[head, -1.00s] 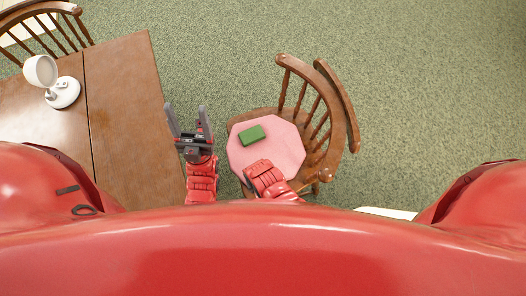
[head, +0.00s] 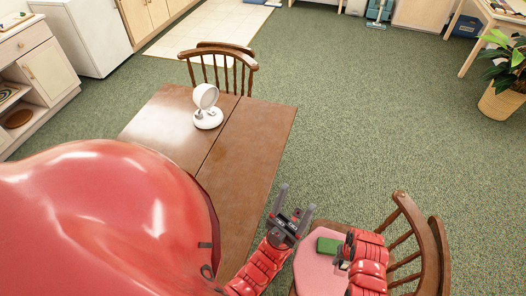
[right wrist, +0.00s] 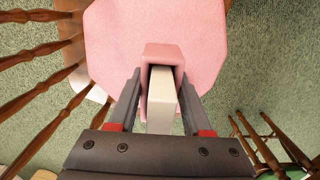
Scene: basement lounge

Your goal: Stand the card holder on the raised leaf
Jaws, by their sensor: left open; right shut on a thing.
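A small pink holder with a pale slab in its slot (right wrist: 161,90), apparently the card holder, is between the fingers of my right gripper (right wrist: 160,85), which is shut on it. My left gripper (head: 296,202) is open and empty, between the leaf's right edge and the chair.
A white lamp-like object (head: 207,108) stands on the table left of the seam. Another chair (head: 222,62) is at the table's far side. Open carpet lies right of the table.

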